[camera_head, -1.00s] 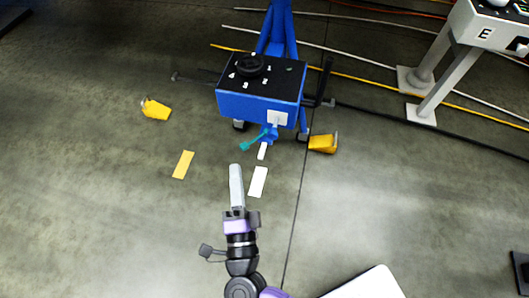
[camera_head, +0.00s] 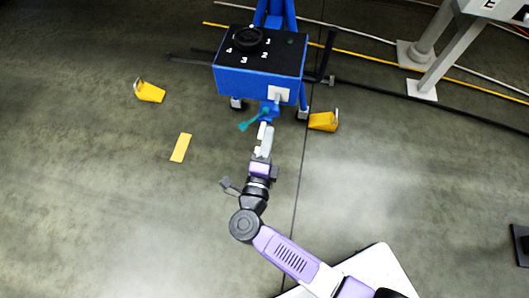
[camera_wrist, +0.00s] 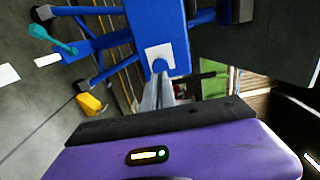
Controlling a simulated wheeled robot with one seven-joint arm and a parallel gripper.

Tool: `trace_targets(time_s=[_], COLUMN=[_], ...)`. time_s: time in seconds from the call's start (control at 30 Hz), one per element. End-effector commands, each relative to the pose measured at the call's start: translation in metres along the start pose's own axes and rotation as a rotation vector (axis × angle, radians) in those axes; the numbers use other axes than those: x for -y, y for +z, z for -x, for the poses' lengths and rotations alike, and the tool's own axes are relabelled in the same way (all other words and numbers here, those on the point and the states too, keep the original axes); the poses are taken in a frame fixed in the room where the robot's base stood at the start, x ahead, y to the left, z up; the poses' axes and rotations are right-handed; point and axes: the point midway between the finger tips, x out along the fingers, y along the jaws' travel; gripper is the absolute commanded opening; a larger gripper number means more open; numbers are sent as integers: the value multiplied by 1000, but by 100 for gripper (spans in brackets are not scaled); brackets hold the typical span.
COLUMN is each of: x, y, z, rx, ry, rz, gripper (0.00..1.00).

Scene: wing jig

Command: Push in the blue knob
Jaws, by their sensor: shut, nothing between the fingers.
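The blue knob (camera_wrist: 159,66) sticks out from a white plate (camera_wrist: 160,54) on the front of a blue box, in the wrist view. The plate (camera_head: 279,94) also shows in the head view, on the front right of the box (camera_head: 255,86); the knob is too small to make out clearly there. My gripper (camera_head: 266,132) is shut and empty, pointing at the box from below the plate in the picture. In the wrist view its fingers (camera_wrist: 158,88) lie just below the knob; whether they touch it I cannot tell.
A teal lever (camera_head: 254,121) hangs below the box, left of my fingertips. The box has a black top with a round black handwheel (camera_head: 248,37) and stands on a blue wheeled stand. Yellow blocks (camera_head: 323,121) (camera_head: 150,92) lie on the floor either side. Cables run behind.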

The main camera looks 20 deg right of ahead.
Motion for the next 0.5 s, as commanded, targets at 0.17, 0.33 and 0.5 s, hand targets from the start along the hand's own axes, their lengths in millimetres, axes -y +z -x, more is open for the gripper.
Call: trace_targets(time_s=[0.17, 0.33, 0.5], x=[-2, -1, 0], y=[0, 0, 0], z=[-29, -43, -47], rx=[-2, -1, 0], ry=[-1, 0, 0], rz=[0, -1, 0], gripper=[0, 0, 0])
